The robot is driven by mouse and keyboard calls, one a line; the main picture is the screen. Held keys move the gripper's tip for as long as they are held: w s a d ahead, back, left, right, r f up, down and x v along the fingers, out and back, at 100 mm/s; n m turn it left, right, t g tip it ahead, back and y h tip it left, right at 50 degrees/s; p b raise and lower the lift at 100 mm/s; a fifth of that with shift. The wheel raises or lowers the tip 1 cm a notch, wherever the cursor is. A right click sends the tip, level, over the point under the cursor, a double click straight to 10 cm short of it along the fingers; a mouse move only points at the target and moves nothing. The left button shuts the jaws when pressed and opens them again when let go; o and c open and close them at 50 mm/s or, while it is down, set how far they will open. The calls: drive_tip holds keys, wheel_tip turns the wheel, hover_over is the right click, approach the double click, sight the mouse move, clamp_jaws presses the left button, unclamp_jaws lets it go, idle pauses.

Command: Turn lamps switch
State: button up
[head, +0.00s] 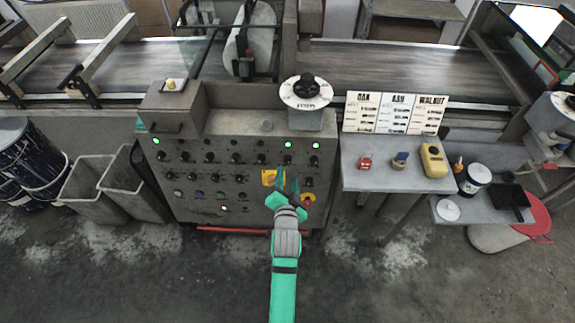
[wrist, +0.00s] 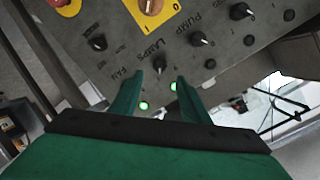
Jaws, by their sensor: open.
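The lamps switch (wrist: 159,65) is a small black knob below the LAMPS label on the grey control panel (head: 190,215). In the wrist view it stands just beyond my open fingertips, roughly between them, with no clear contact. Its exact setting is too small to read. My gripper (wrist: 159,79) is open and empty, pointing at the panel; in the head view it (head: 287,184) is in front of the panel's right part. I cannot pick out the lamps switch there. The FAN label sits by the left finger, and the pump knob (wrist: 199,39) is to the upper right.
A yellow-plated selector (head: 268,177) and a red emergency button (head: 308,198) sit close to my gripper. Green lights (head: 288,145) glow on the panel. A side table (head: 352,180) with small bottles stands at the right, grey bins (head: 95,180) at the left. The floor in front is clear.

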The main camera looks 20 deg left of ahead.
sight(288, 163)
drive_tip(key=x, duration=0.7)
drive_tip(key=shift+w, duration=0.2)
drive_tip(key=c, duration=1.1)
